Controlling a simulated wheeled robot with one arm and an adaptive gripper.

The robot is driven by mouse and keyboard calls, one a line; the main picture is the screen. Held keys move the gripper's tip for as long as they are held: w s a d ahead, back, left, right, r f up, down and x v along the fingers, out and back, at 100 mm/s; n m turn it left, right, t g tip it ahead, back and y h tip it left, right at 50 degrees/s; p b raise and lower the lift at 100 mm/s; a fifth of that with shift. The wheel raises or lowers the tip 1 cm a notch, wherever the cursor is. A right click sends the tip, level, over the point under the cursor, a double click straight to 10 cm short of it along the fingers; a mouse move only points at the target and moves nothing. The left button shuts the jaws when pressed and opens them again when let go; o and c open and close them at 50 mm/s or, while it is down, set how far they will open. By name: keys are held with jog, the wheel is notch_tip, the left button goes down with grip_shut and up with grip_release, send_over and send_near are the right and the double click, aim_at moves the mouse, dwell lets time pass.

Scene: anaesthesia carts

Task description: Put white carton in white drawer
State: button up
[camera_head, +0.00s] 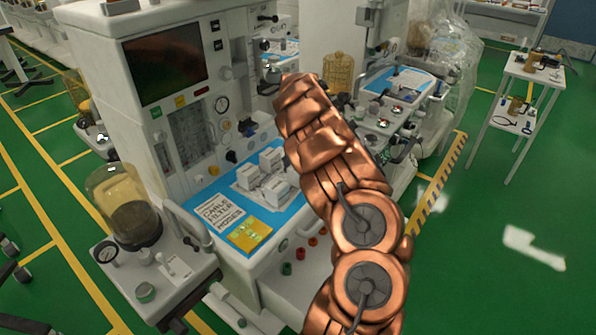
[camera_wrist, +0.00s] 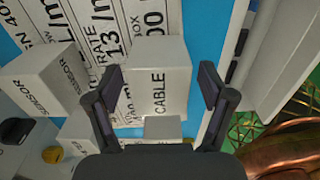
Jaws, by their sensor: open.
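Several white cartons stand on the blue-edged work surface of the cart, one of them a white carton (camera_head: 270,158) at the back of the group. In the wrist view, a white carton marked CABLE (camera_wrist: 160,88) lies between the fingers of my gripper (camera_wrist: 160,74). The fingers are open, one on each side; I cannot tell whether they touch it. Another white carton marked SENSOR (camera_wrist: 48,82) stands to the left. In the head view my copper arm hides my gripper. No drawer can be clearly made out as the white drawer.
The anaesthesia cart (camera_head: 190,60) rises behind the cartons. A yellow pack (camera_head: 250,234) lies at the front of its work surface. A side unit with an amber dome (camera_head: 132,215) stands at left. A white trolley (camera_head: 545,72) stands at right, with open green floor before it.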

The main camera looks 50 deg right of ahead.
jog(key=shift+f, duration=0.55)
jog(key=c, duration=1.4)
jog(key=shift+o, duration=0.2)
